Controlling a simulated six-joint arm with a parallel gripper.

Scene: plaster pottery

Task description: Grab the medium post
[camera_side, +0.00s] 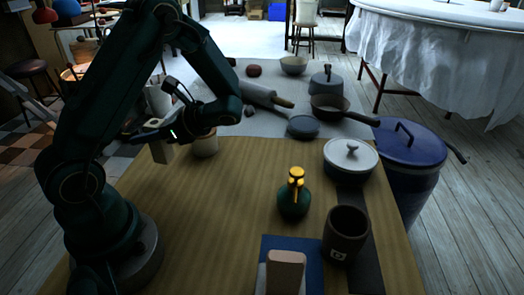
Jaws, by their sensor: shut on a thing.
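The dark jaws hide the post's upper end. I cannot tell whether its foot touches the table.
A green bottle (293,203), a dark mug (346,235) and a lidded pot (350,160) stand to the right. The table's middle is clear.

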